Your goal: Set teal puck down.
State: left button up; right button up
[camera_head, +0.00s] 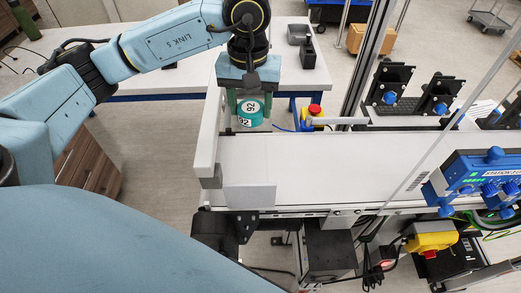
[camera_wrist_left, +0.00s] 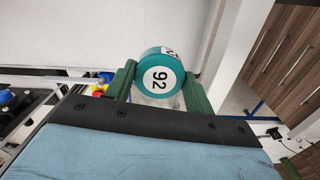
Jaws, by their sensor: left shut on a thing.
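The teal puck (camera_head: 250,112) has a white label reading 92. My left gripper (camera_head: 250,103) is shut on it, with green fingers on either side. In the head view the puck is at the left end of the white belt conveyor (camera_head: 330,160), near its raised side wall. In the left wrist view the puck (camera_wrist_left: 159,76) sits between the two green fingers of the gripper (camera_wrist_left: 157,88). I cannot tell whether the puck's underside touches anything. My right gripper is in neither view.
A red emergency button on a yellow box (camera_head: 314,113) stands behind the belt. Black brackets (camera_head: 390,84) with blue knobs are at the back right. A blue control unit (camera_head: 483,178) is at the right. The belt surface is clear.

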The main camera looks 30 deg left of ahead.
pick_arm(q)
jog(key=f+p, duration=0.1)
jog(key=f, duration=0.7)
jog(key=s+f+p, duration=0.1)
jog(key=f, duration=0.3)
jog(key=shift+f+p, duration=0.3)
jog(key=shift+f, duration=0.25)
notch_tip(320, 180, down, 3)
jog(key=shift+p, duration=0.35)
jog(key=shift+f, duration=0.35)
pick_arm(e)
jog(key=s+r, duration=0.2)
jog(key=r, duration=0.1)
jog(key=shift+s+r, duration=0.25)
pick_arm(q)
jog(key=shift+f, duration=0.1)
